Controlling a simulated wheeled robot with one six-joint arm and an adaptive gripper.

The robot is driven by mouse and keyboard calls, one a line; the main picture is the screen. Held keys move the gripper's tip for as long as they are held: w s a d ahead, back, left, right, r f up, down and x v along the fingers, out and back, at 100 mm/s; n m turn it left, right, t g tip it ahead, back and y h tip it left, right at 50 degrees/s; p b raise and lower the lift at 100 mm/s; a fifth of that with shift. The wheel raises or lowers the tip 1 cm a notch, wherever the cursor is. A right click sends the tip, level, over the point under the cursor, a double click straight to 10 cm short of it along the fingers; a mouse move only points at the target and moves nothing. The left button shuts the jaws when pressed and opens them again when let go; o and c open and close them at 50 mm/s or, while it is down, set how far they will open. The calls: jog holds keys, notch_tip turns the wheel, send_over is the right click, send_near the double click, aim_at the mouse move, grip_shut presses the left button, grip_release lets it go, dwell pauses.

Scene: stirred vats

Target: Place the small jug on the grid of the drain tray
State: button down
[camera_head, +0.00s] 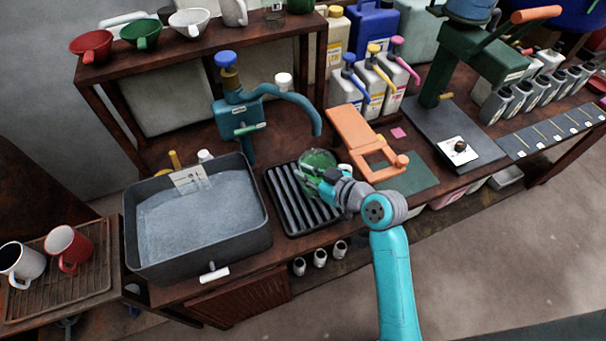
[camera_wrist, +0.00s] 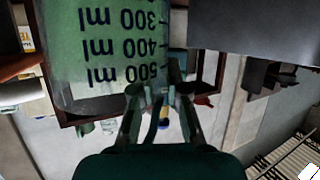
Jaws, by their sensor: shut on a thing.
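The small jug is a clear green measuring jug (camera_head: 317,162) with ml marks. It also fills the upper left of the wrist view (camera_wrist: 105,45), its marks upside down in that picture. My gripper (camera_head: 327,182) is shut on the jug, and in the wrist view its fingers (camera_wrist: 160,98) close at the jug's side. The drain tray (camera_head: 283,205) is black with a slatted grid, in the middle of the bench. The jug appears over the tray's far right part. I cannot tell whether its base touches the grid; my gripper and the jug hide that part.
A grey basin (camera_head: 137,230) stands left of the tray. A teal pump with a curved spout (camera_head: 300,102) rises behind it. An orange stand (camera_head: 352,130) is close on the right. Mugs (camera_head: 68,247) sit on a brown rack at far left.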

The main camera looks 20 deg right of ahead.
jog(key=shift+w+f, duration=0.1)
jog(key=shift+w, duration=0.95)
jog(key=shift+f, duration=1.65)
jog(key=shift+f, duration=0.1)
jog(key=c, duration=1.2)
grip_release()
jog(key=v, duration=1.2)
